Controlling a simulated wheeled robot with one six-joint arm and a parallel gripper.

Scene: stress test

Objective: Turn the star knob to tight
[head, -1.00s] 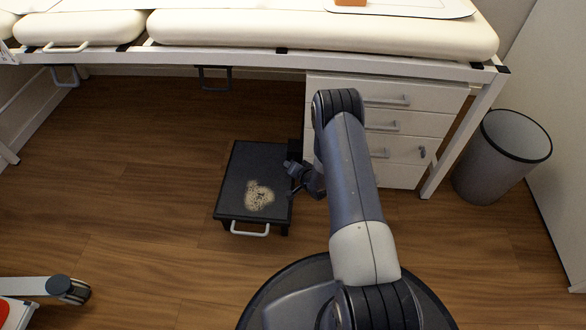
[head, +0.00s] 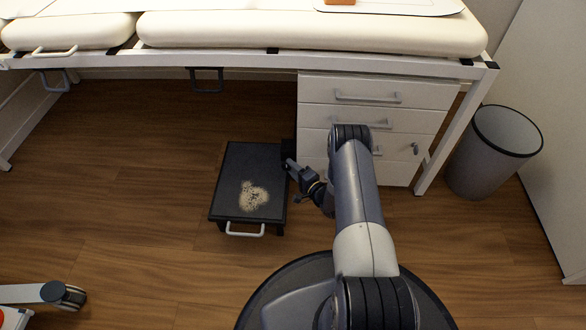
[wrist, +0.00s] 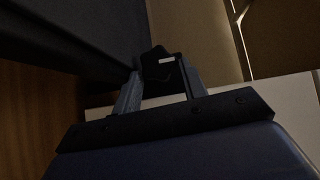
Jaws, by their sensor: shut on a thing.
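The star knob (wrist: 160,67) is a dark piece with a small light mark, between my fingertips in the wrist view. My gripper (wrist: 160,80) is shut on it, one finger on each side. The wrist view is dim, so the knob's lobes and turn angle cannot be told. In the head view my gripper (head: 291,165) is at the right side of a low black step stool (head: 232,165), just below a black block (head: 288,149). The knob itself cannot be made out there.
A white drawer cabinet (head: 315,115) stands close behind my gripper, under a cream padded couch (head: 300,35). A grey bin (head: 485,165) is at the right. The stool has a pale worn patch and a light front handle (head: 245,231).

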